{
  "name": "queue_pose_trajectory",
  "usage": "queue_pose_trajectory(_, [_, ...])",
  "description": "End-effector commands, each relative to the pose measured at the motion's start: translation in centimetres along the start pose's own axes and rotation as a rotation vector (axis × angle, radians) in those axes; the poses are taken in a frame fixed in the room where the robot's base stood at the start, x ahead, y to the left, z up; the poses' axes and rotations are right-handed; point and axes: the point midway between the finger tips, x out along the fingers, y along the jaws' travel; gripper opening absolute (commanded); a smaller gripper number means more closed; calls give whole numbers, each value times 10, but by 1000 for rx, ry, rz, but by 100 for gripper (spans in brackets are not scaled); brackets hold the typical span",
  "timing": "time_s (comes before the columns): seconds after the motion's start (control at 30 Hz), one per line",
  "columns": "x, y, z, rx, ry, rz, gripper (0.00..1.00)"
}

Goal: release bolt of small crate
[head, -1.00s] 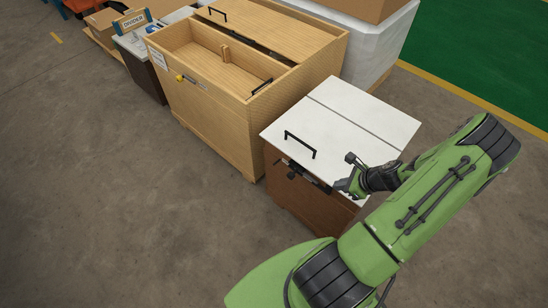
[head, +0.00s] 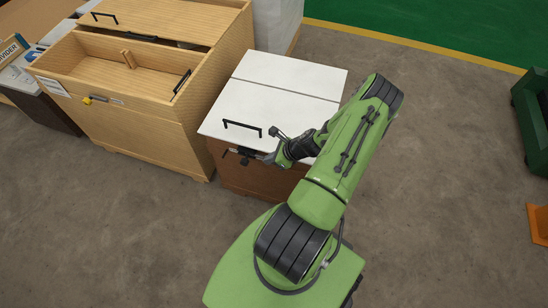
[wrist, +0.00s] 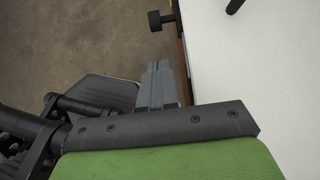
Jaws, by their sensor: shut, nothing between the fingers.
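The small crate is a brown box (head: 262,181) with a white lid (head: 275,88) in the middle of the head view. Its bolt (head: 244,157) is black, on the front face just below the lid edge, and partly hard to make out. A black knob on the bolt (wrist: 156,21) shows at the top of the wrist view, beside the white lid (wrist: 255,65). My gripper (head: 269,157) is at the front edge of the crate, just right of the bolt. In the wrist view its grey fingers (wrist: 156,70) are together and empty, apart from the knob.
A black handle (head: 242,129) stands on the lid near the front edge. Open concrete floor (head: 430,190) lies to the right and in front.

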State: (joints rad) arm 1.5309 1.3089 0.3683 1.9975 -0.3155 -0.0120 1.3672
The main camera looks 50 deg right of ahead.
Motion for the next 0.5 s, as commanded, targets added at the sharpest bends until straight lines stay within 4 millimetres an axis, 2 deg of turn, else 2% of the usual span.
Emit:
queue_pose_trajectory(0.03, [15,1,-1,-2,-2,3,0])
queue_pose_trajectory(0.2, [49,1,3,-3,-2,3,0])
queue_pose_trajectory(0.33, [64,0,16,-4,0,1,0])
queue_pose_trajectory(0.5, [72,0,23,-2,0,0,0])
